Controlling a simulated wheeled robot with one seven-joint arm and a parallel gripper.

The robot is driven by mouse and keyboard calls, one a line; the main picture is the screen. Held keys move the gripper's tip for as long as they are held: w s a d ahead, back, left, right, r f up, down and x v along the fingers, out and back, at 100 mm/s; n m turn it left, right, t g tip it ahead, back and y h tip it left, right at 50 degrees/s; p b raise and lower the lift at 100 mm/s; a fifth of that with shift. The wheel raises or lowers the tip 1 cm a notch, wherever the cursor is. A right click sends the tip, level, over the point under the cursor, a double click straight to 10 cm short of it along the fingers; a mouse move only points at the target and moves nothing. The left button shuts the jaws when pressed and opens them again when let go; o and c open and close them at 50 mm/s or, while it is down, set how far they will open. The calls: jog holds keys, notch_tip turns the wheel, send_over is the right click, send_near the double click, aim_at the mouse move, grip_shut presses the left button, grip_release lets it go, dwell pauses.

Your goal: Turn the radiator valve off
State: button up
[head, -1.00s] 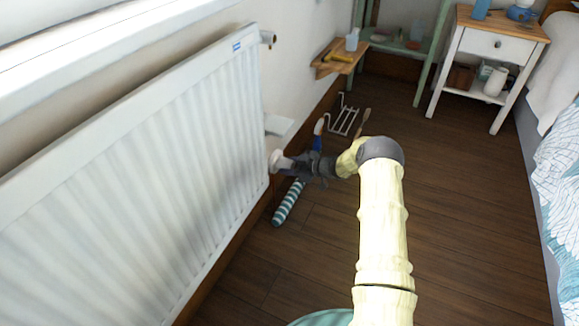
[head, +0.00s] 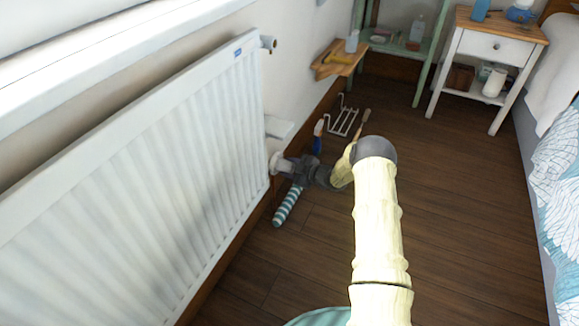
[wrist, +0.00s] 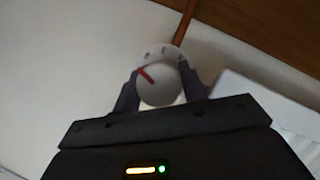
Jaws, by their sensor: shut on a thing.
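The radiator valve (wrist: 158,82) is a round white knob with a red pointer mark and a ring of small marks, seen in the wrist view. The pointer slants toward the upper left of the knob; I cannot read the marks surely. My gripper (wrist: 160,88) is shut on the knob, with one dark finger on each side. In the head view my gripper (head: 290,166) is at the lower right end of the white radiator (head: 190,150), and the valve (head: 275,162) shows as a small white piece there, partly hidden by the fingers.
A small wooden wall shelf (head: 338,60) and a white nightstand (head: 492,60) stand further back. The wooden floor to the right is clear.

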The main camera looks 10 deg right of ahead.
jog(key=n+t, duration=0.1)
jog(key=n, duration=0.1)
jog(key=shift+n, duration=0.3)
jog(key=n+t, duration=0.2)
jog(key=shift+f+n, duration=0.1)
jog(key=shift+n, duration=0.3)
jog(key=n+t, duration=0.1)
jog(key=n, duration=0.2)
jog(key=n+t, duration=0.1)
jog(key=n, duration=0.2)
jog(key=shift+y+b, duration=0.3)
jog(key=n+y, duration=0.1)
jog(key=n, duration=0.1)
jog(key=n+t+b, duration=0.1)
jog(key=n, duration=0.1)
jog(key=shift+f+n+y, duration=0.1)
jog(key=shift+n+y, duration=0.3)
jog(key=n+y+b, duration=0.1)
jog(key=n+y, duration=0.1)
jog(key=n, duration=0.3)
jog(key=shift+n+y, duration=0.3)
jog(key=o, duration=1)
